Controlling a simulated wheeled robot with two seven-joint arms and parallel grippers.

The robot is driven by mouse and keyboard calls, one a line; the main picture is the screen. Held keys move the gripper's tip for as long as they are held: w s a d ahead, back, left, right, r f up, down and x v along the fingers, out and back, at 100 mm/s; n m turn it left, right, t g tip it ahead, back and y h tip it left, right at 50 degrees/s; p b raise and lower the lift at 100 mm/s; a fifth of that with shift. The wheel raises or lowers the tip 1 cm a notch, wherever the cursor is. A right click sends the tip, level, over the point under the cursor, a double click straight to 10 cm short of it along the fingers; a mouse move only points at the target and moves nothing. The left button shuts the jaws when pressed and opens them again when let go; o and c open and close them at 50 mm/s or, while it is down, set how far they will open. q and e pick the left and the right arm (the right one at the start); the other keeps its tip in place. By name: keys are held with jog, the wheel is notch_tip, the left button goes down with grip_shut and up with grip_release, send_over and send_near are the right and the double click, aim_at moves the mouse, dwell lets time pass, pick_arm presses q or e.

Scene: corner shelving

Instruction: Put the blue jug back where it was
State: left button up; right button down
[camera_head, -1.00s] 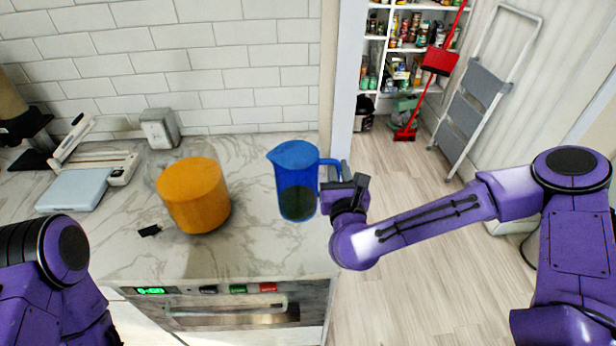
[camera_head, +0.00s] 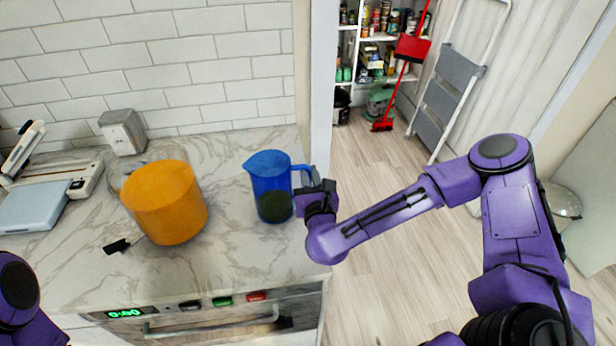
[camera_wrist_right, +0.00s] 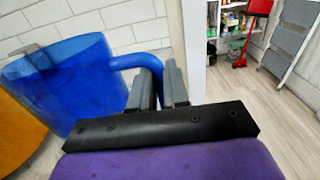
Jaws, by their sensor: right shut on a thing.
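The blue jug (camera_head: 270,183) is upright at the right end of the marble counter, with something dark low inside it. Its spout points left and its handle right. I cannot tell whether its base touches the counter. My right gripper (camera_head: 312,188) is shut on the jug's handle from the right. In the right wrist view the jug (camera_wrist_right: 75,85) fills the left side, and its handle reaches between the fingers of the gripper (camera_wrist_right: 160,85). My left gripper is out of view; only a piece of my left arm shows at the lower left.
An orange pot (camera_head: 165,203) stands left of the jug, with a small black thing (camera_head: 117,246) beside it. A grey box (camera_head: 123,132) and a pale blue scale-like device (camera_head: 35,205) are further left. The counter (camera_head: 230,255) is clear in front of the jug. A wall edge stands behind right.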

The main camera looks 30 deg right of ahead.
jog(key=shift+f, duration=0.25)
jog(key=c, duration=1)
grip_release()
jog(key=shift+w, duration=0.2)
jog(key=shift+c, duration=0.2)
jog(key=shift+s, duration=0.15)
jog(key=v, duration=1.2)
jog(key=shift+r, duration=0.2)
